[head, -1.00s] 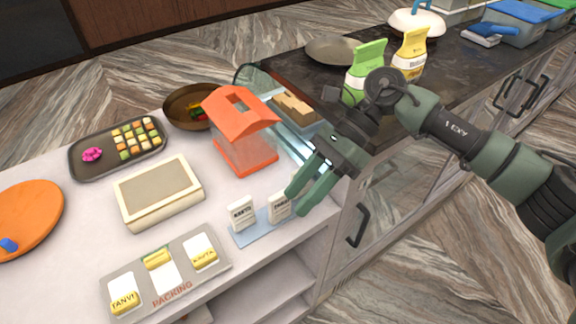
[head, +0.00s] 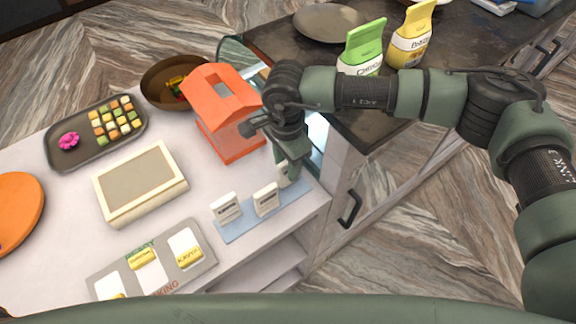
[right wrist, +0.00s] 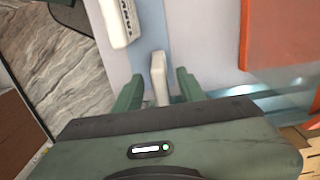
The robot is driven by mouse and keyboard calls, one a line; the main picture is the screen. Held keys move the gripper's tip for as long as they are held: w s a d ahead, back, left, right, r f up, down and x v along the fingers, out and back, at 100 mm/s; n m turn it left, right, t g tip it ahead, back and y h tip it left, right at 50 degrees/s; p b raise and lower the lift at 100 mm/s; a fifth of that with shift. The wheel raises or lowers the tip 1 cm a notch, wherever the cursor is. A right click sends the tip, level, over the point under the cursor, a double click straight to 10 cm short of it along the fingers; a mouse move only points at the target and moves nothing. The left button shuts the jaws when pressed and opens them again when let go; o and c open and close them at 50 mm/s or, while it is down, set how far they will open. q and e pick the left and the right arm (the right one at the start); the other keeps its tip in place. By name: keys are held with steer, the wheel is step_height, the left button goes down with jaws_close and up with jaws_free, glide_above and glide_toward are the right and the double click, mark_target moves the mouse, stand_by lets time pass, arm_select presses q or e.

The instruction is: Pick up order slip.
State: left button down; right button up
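Several small white cards like order slips stand upright on a pale blue strip (head: 240,229) at the counter's right edge. One lettered slip (head: 226,208) is at the left, one (head: 266,199) is in the middle, and a third (head: 283,172) is partly hidden by my right gripper (head: 287,165). In the right wrist view, my right gripper (right wrist: 158,92) is open, with its two green fingers on either side of the third slip (right wrist: 158,70). Gaps show between slip and fingers. The middle slip (right wrist: 120,22) stands beyond them. My left gripper is not in view.
An orange house-shaped box (head: 221,112) stands close behind the gripper. Green (head: 363,48) and yellow (head: 411,36) pouches stand on the dark counter.

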steer(key=shift+w+d+f+p, duration=0.15)
steer(key=shift+f+p, duration=0.1)
steer(key=shift+f, duration=0.3)
steer(key=shift+w+f+p, duration=0.1)
steer(key=shift+f+p, duration=0.1)
steer(key=shift+f, duration=0.35)
steer(key=shift+d+f, duration=0.1)
steer(key=shift+f, duration=0.3)
jaws_close()
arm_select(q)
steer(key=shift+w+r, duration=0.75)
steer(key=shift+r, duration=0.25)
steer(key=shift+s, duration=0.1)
